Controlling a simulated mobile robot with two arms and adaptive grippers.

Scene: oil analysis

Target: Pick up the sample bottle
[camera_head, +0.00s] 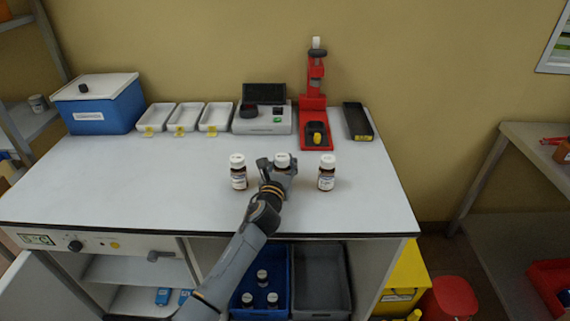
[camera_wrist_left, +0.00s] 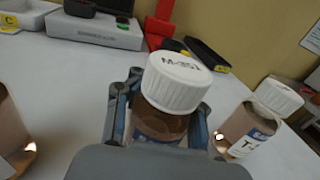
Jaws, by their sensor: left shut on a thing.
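Three brown sample bottles with white caps stand in a row on the white bench top. My left gripper (camera_head: 278,172) is at the middle bottle (camera_head: 282,160), with its fingers around it below the cap. In the left wrist view the gripper (camera_wrist_left: 158,115) is shut on this middle bottle (camera_wrist_left: 176,82), whose white cap carries dark writing. The left bottle (camera_head: 238,172) and the right bottle (camera_head: 327,173) stand apart on either side; the right one also shows in the left wrist view (camera_wrist_left: 250,128). I cannot tell whether the middle bottle touches the bench. My right gripper is not in view.
Behind stand a blue cooler box (camera_head: 100,108), white trays (camera_head: 186,117), a grey instrument (camera_head: 263,120), a red stand (camera_head: 315,105) and a black tray (camera_head: 357,121). Blue and grey bins (camera_head: 320,280) sit under the bench. The bench left of the bottles is clear.

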